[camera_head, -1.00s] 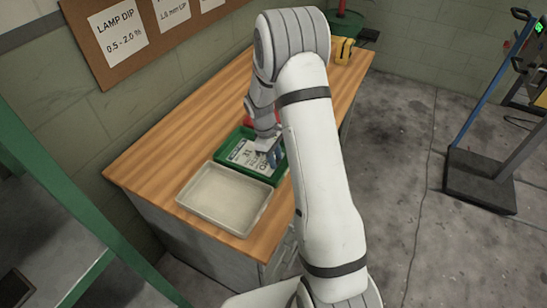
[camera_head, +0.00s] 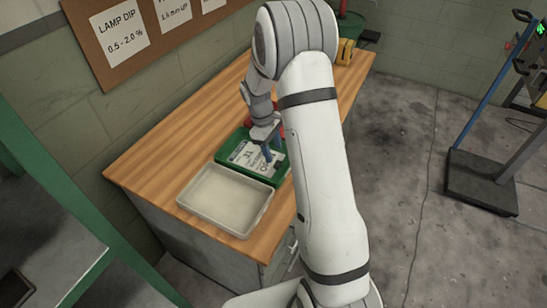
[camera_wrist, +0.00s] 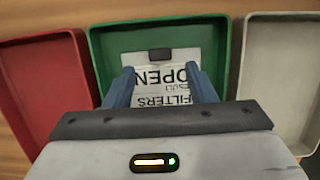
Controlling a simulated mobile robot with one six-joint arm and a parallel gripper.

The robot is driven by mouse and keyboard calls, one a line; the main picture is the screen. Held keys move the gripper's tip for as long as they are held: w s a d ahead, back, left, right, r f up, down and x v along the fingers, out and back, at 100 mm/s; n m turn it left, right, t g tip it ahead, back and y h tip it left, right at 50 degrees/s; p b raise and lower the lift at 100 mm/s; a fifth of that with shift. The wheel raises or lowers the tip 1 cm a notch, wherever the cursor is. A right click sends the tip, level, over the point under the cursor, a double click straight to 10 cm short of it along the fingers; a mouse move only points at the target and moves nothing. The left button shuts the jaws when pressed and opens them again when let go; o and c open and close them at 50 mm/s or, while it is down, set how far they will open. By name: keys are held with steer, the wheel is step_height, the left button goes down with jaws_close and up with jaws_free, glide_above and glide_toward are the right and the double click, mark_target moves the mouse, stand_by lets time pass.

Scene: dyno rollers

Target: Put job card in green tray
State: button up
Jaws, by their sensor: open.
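The job card (camera_head: 248,157) is a white sheet with dark print and lies in the green tray (camera_head: 231,143) on the bench. In the wrist view the card (camera_wrist: 165,68) shows the words "OPEN" and "FILTERS", upside down, inside the walls of the green tray (camera_wrist: 165,29). My gripper (camera_head: 267,153) is over the green tray, its blue fingers apart. In the wrist view my gripper (camera_wrist: 160,78) has a finger on each side of the card's near part. I cannot tell how far the fingertips are above the card.
A pale grey tray (camera_head: 226,225) stands nearer on the wooden bench (camera_head: 165,150). A red tray (camera_wrist: 45,80) stands on the other side of the green one. Yellow items (camera_head: 345,50) are at the bench's far end.

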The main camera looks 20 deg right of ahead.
steer(key=v, duration=0.7)
steer(key=s+a+r+m+t+y, duration=0.15)
steer(key=s+r+m, duration=0.25)
steer(key=s+r, duration=0.65)
steer(key=s+a+r+m+t, duration=0.1)
steer(key=s+m, duration=0.1)
steer(key=s, duration=0.6)
steer(key=s+a+r+m+t, duration=0.1)
steer(key=s+m+t, duration=0.1)
steer(key=s, duration=0.6)
steer(key=shift+m, duration=0.5)
steer(key=shift+s+a+y, duration=0.1)
steer(key=shift+y, duration=0.15)
